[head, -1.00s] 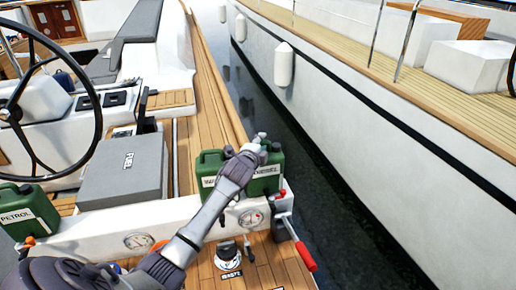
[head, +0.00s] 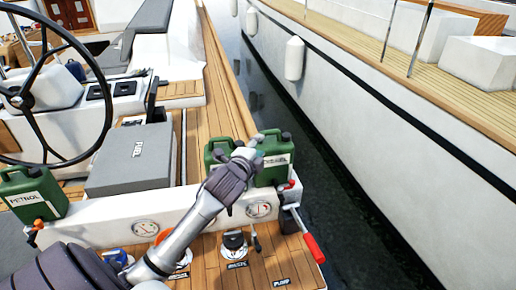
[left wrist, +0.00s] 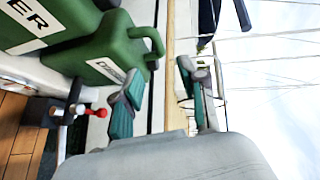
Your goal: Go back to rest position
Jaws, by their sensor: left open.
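My left arm comes in from the lower left in the head view. My left gripper (head: 256,142) is over the green jerrycans at the stern ledge and partly hides them. In the left wrist view its two teal-padded fingers (left wrist: 163,92) are spread apart with nothing between them. One green can (left wrist: 115,55) with a label starting with D is beside the fingers, and a second can (left wrist: 50,22) with a label ending in ER is farther left. In the head view the right can (head: 276,160) and the middle can (head: 215,153) stand upright. My right gripper is not in view.
A green petrol can (head: 30,193) stands at the left. A grey box lid (head: 132,160) and a steering wheel (head: 42,95) are nearby. A red-handled lever (head: 313,248) juts out from the ledge right of the arm. Dark water (head: 335,190) separates a white hull (head: 400,150).

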